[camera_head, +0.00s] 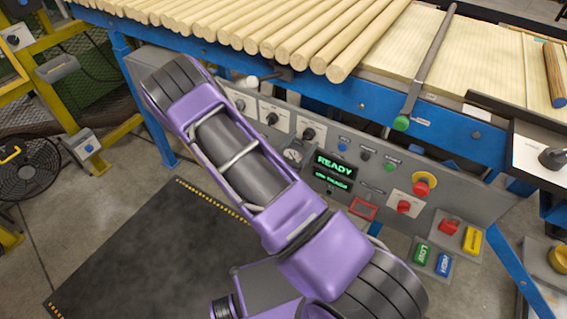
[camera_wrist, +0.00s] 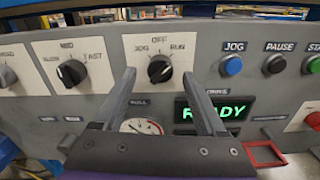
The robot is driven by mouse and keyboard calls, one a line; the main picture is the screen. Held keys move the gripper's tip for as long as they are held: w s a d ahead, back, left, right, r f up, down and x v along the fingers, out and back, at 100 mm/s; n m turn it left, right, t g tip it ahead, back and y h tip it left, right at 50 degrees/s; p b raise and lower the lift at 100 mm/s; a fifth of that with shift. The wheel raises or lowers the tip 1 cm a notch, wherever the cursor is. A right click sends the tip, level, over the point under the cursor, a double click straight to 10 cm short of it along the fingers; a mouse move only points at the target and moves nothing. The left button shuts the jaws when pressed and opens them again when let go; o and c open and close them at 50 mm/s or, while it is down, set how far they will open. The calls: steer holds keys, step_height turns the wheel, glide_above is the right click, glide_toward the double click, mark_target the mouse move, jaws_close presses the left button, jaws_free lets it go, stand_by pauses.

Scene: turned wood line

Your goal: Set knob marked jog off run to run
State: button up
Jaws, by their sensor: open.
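The knob marked JOG OFF RUN (camera_wrist: 160,69) is black and round, on a white plate on the grey control panel. It sits in the upper middle of the wrist view; the small size keeps its exact pointer direction unclear. In the head view the rightmost of three black knobs (camera_head: 308,133) appears to be the same one. My gripper (camera_wrist: 159,74) is open and empty, its two grey fingers pointing at the panel. In the wrist view the knob shows between the fingertips; I cannot tell the remaining distance. The head view does not clearly show my fingers.
Left of the knob is another dial marked MID and FAST (camera_wrist: 71,73). To the right are a blue JOG button (camera_wrist: 231,65), a black PAUSE button (camera_wrist: 275,64) and a green READY display (camera_wrist: 214,114). A gauge (camera_wrist: 142,127) is below. Wooden rods (camera_head: 270,35) lie above the panel.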

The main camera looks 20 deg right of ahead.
steer(key=v, duration=1.5)
steer(key=shift+s+a, duration=0.15)
steer(key=shift+s, duration=0.05)
